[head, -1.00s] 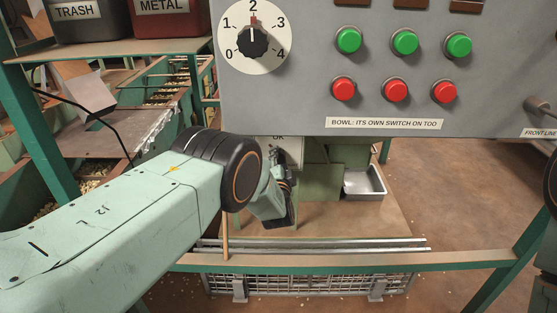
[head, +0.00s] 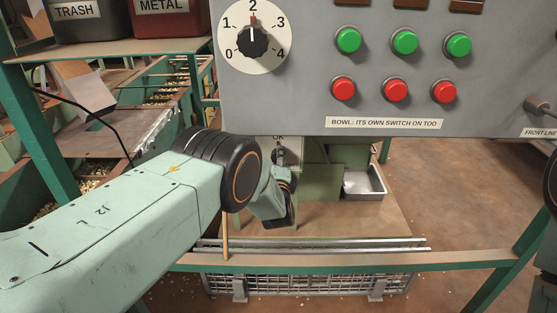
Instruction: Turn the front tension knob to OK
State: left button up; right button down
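My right gripper is out of view; only a dark arm part shows at the right edge.
The grey panel (head: 300,95) overhangs the area, with a black dial (head: 252,42) pointing at 2 and green and red buttons. A green rail (head: 460,258) crosses in front. A metal tray (head: 363,182) stands right of the wrist. Trash and metal bins are at upper left.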

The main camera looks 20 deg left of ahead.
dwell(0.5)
pick_arm(q)
jog(key=o, duration=1.2)
jog(key=v, duration=1.2)
